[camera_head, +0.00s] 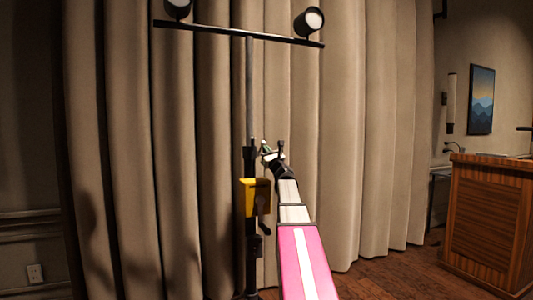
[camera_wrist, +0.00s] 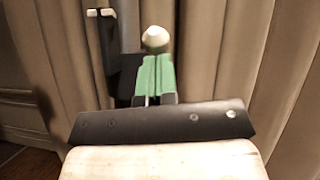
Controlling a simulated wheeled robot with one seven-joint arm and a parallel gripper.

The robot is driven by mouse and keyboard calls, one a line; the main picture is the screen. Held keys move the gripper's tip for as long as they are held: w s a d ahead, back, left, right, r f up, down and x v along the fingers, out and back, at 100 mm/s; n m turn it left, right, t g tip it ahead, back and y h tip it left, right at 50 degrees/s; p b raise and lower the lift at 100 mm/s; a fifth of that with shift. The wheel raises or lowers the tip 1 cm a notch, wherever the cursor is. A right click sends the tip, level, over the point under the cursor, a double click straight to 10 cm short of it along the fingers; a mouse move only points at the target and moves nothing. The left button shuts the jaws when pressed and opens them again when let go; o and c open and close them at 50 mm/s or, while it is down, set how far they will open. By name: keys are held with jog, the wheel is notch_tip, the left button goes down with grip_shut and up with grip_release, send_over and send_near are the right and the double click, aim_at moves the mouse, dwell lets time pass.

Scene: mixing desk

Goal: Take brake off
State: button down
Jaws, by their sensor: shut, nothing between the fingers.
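A dark stand post (camera_head: 249,110) rises in front of the curtain, with a yellow box (camera_head: 256,198) on its lower part; it looks like a winch housing. I cannot make out for certain which part is the brake. My gripper (camera_head: 266,148) is beside the post, above the yellow box. In the wrist view its green fingers (camera_wrist: 157,75) are shut together and empty. A round whitish knob (camera_wrist: 155,38) shows right at the fingertips; I cannot tell whether they touch. A dark upright part with pale ends (camera_wrist: 100,40) stands to the left.
A crossbar (camera_head: 240,33) with two lamps tops the stand. Beige curtains (camera_head: 340,120) hang close behind the stand. A wooden desk (camera_head: 487,220) stands at the right. The wooden floor (camera_head: 400,270) is clear between the stand and the desk.

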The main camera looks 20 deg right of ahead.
aim_at(264, 142)
jog(key=shift+r, duration=0.15)
jog(key=shift+w+r+m+g+h, duration=0.15)
jog(key=shift+w+r+g+h, duration=0.15)
jog(key=shift+r+g, duration=0.45)
jog(key=shift+w+r+m+g+h, duration=0.2)
jog(key=shift+w+r+g, duration=0.15)
jog(key=shift+g, duration=0.75)
jog(key=shift+w+r+m+g+h, duration=0.2)
jog(key=shift+w+r+g, duration=0.25)
jog(key=shift+g, duration=0.5)
jog(key=shift+w+r, duration=0.1)
jog(key=shift+r, duration=0.05)
jog(key=shift+w, duration=0.1)
jog(key=shift+w+r, duration=0.35)
jog(key=shift+w, duration=0.1)
jog(key=shift+w+r, duration=0.1)
